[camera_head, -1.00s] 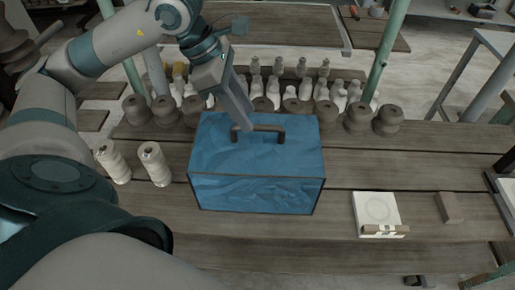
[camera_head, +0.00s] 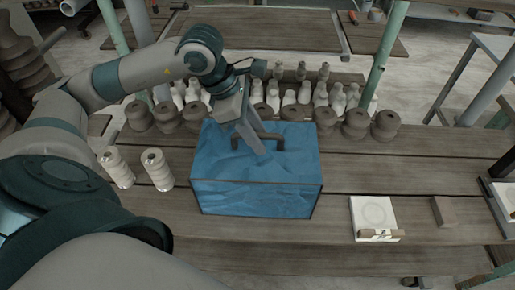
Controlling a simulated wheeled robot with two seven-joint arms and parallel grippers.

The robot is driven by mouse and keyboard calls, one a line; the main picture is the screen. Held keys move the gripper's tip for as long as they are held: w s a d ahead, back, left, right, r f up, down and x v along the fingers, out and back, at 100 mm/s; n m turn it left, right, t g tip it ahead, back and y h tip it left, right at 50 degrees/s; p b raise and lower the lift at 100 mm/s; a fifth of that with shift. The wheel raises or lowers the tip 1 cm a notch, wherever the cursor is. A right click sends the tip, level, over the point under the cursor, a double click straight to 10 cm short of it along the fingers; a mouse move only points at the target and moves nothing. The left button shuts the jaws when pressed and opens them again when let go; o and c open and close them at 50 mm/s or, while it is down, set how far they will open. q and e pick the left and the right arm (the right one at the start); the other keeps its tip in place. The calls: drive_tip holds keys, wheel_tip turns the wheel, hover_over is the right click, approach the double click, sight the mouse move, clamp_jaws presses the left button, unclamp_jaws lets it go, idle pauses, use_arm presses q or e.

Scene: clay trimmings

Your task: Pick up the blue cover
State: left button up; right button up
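The blue cover (camera_head: 255,195) is a box with dark edges and crumpled-looking blue sides. It stands on the wooden table in the middle of the head view. A dark bar handle (camera_head: 277,140) rises from its top. My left gripper (camera_head: 261,151) comes down from behind onto the handle, and its fingers cross the middle of the bar, with the tips low near the cover's top. The fingers overlap in this view, so I cannot tell whether they are shut on the handle. My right gripper is not in view.
Two ribbed pale spools (camera_head: 157,169) stand left of the cover. Brown spools (camera_head: 355,123) and several pale bottles (camera_head: 338,98) line the back. A white tile (camera_head: 373,214) and a small brown block (camera_head: 443,211) lie at the right. The table (camera_head: 385,170) between is clear.

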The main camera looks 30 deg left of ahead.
use_arm(q)
drive_tip(key=shift+f, duration=0.25)
clamp_jaws()
idle(1.5)
